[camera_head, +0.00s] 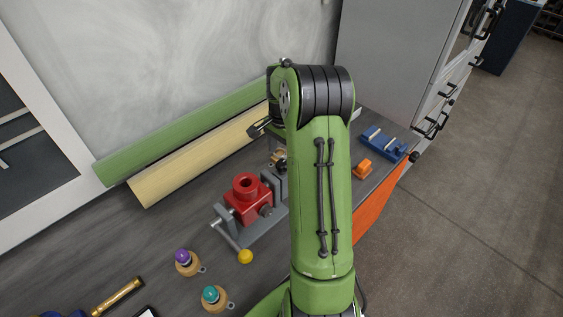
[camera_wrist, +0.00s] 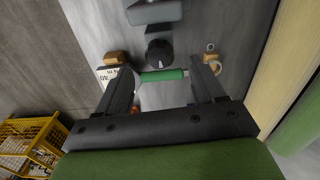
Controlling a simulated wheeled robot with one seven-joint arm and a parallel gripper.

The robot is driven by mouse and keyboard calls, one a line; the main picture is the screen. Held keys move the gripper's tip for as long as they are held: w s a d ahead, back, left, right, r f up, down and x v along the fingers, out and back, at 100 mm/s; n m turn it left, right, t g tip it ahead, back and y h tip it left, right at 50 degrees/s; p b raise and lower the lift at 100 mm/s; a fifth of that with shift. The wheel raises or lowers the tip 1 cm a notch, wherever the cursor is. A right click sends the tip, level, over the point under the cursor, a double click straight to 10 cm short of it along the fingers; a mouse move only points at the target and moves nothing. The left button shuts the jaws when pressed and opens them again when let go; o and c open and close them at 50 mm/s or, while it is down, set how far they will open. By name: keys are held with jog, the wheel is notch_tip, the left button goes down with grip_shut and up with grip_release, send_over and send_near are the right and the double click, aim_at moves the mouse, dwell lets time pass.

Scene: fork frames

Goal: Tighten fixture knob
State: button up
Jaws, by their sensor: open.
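In the wrist view a black round knob (camera_wrist: 158,53) with a pale mark stands on a grey fixture (camera_wrist: 154,12), ahead of and between my fingertips. My gripper (camera_wrist: 163,66) is open, its two dark fingers apart, with no contact on the knob visible. A green cylinder with pale ends (camera_wrist: 163,75) shows between the fingers; I cannot tell its height. In the head view my green arm covers much of the bench, and my gripper is mostly hidden behind it.
A blue fixture (camera_head: 384,142) and an orange block (camera_head: 362,167) are right of my arm. Purple-topped (camera_head: 183,256) and teal-topped (camera_head: 210,293) pieces and a yellow ball (camera_head: 245,257) lie in front. Green (camera_head: 165,140) and cream rolls line the wall. A yellow crate (camera_wrist: 30,140) shows left in the wrist view.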

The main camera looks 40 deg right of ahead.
aim_at(282, 162)
notch_tip(282, 162, down, 4)
jog(key=shift+f, duration=0.25)
jog(key=c, duration=1.1)
jog(key=shift+o, duration=0.2)
jog(key=shift+m, duration=0.3)
